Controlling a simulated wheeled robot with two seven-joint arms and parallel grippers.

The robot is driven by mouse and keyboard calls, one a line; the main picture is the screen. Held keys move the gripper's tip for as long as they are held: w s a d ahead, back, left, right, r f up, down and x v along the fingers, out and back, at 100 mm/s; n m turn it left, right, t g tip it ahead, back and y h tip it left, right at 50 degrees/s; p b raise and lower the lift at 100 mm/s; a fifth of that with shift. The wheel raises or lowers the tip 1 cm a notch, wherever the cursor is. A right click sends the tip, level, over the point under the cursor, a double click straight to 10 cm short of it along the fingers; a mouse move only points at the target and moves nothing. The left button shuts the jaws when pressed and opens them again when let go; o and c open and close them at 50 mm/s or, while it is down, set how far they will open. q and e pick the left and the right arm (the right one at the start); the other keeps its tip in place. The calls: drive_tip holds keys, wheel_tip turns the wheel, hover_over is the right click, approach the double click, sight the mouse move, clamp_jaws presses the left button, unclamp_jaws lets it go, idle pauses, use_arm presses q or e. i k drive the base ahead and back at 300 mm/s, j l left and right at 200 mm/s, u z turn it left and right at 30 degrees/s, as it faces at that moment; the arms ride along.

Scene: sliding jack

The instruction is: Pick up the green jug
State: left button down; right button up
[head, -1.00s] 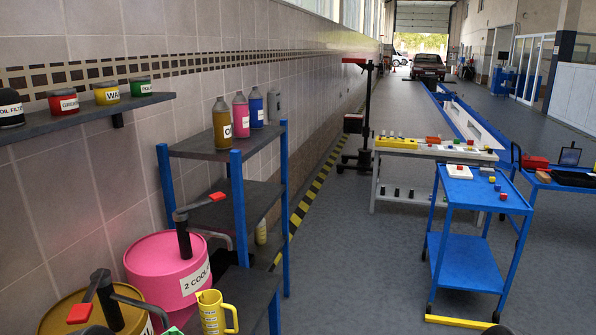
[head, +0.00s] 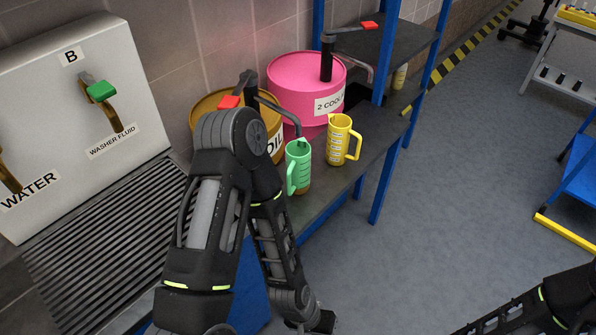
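The green jug (head: 301,162) stands upright on the dark shelf (head: 328,190), with its handle towards the lower left. Its top is just below the end of the oil drum's dark spout. A yellow jug (head: 338,137) with a handle on its right stands just behind it to the right. My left arm is bent in front of the oil drum, and its forearm runs down to the bottom edge, left of and below the green jug. My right arm shows only at the lower right corner. Neither gripper's fingers can be seen. Neither arm visibly touches a jug.
The yellow oil drum (head: 276,140) and the pink coolant drum (head: 290,88) stand behind the jugs, with pumps on top. Blue posts (head: 388,170) hold the shelf. A dispenser box with taps (head: 95,140) and a slatted grate (head: 110,240) are left. Open floor lies right.

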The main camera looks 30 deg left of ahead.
sight(298, 151)
drive_tip(key=u, duration=4.15)
drive_tip(key=z, duration=3.25)
drive_tip(key=l+u, duration=0.1)
drive_tip(key=l, duration=0.35)
drive_tip(key=i+l+u, duration=0.1)
drive_tip(key=l, duration=0.4)
